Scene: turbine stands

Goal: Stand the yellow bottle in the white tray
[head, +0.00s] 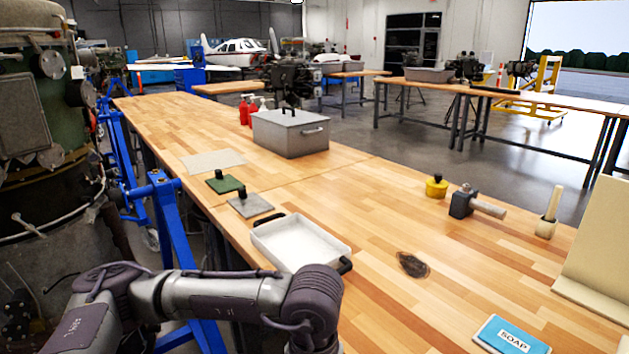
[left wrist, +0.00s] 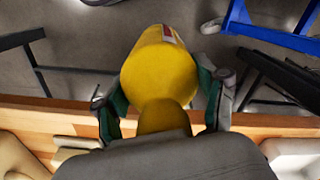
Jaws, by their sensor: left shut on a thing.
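The white tray (head: 300,243), with black handles, lies on the wooden bench near its left edge in the head view; it looks empty. The yellow bottle (left wrist: 160,72) shows in the left wrist view, with a red and white label patch at its far end. My left gripper (left wrist: 165,100) is shut on it, one green-padded finger on each side. The bench edge and the grey floor show behind it. In the head view my left arm crosses the bottom, and its gripper and the bottle are out of the picture. My right gripper is in neither view.
A grey case (head: 290,133) stands behind.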

